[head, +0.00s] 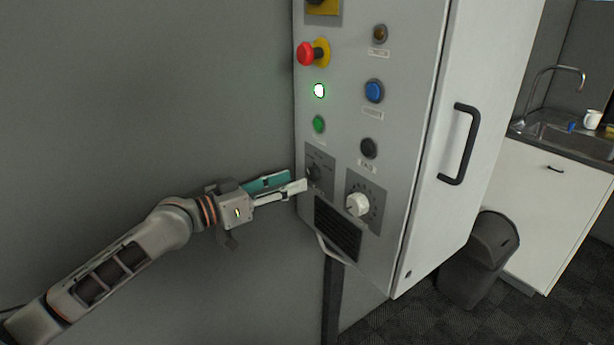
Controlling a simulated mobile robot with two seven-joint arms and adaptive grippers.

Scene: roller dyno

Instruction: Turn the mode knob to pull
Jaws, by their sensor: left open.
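The grey control cabinet (405,150) stands in the middle of the head view. Low on its left is a grey plate with a dark selector knob (315,173), which looks like the mode knob; its labels are too small to read. My left gripper (298,180) comes in from the left, open, with its fingertips right at this knob. One fingertip overlaps the knob's lower left edge, and I cannot tell whether they touch. The knob's pointing direction is unclear. My right gripper is not in view.
A white dial knob (357,204) sits just right of the selector. A red mushroom button (306,54), a lit lamp (319,90) and a blue button (374,91) are above. A vent (337,228) lies below. A dark bin (479,258) stands right of the cabinet.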

